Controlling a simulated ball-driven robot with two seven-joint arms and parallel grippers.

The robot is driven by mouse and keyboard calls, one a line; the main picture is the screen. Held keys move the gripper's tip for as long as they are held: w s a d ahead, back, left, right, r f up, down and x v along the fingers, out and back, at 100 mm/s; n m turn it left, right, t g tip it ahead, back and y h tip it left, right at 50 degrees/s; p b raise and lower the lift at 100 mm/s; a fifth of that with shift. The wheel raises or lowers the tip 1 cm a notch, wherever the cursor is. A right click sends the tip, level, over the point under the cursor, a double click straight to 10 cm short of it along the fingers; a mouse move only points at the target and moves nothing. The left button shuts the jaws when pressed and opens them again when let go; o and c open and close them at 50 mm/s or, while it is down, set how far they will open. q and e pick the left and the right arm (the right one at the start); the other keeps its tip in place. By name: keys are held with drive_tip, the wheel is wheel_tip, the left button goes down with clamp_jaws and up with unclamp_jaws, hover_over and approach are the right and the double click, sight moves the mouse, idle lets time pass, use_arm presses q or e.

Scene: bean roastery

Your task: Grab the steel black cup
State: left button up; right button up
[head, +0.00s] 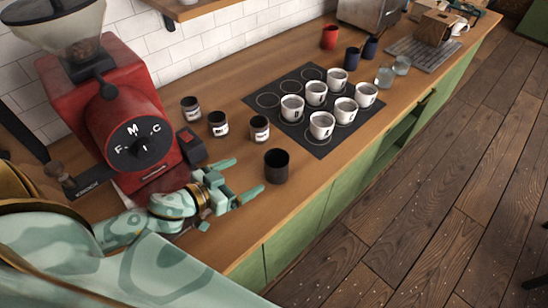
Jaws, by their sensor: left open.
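The steel black cup (276,168) stands upright on the wooden counter, near its front edge. My left gripper (247,176) is open, just left of the cup. Its two fingers point toward the cup, with one fingertip close to the cup's lower left side. Nothing shows between the fingers, and I cannot tell whether that fingertip touches the cup. My right gripper is not in view.
Several labelled dark jars (259,129) stand behind the cup. A black mat (262,108) with several white cups (321,126) lies farther right. A red grinder (129,125) stands at left. The counter (262,218) in front of the cup is bare.

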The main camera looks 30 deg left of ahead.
use_arm(q)
drive_tip(key=w+d, duration=0.2)
drive_tip(key=w, duration=0.2)
approach(285, 155)
drive_tip(key=x, duration=0.2)
drive_tip(key=shift+w+f, duration=0.1)
drive_tip(key=shift+w, duration=0.15)
drive_tip(key=shift+w+d+f, duration=0.15)
drive_tip(key=shift+w+d, duration=0.15)
drive_tip(key=shift+w, duration=0.15)
drive_tip(key=b+x, duration=0.1)
drive_tip(key=x, duration=0.4)
drive_tip(key=shift+a, duration=0.1)
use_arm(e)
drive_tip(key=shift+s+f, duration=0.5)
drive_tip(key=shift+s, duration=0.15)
use_arm(q)
drive_tip(key=c, duration=1)
drive_tip(key=shift+c, duration=0.6)
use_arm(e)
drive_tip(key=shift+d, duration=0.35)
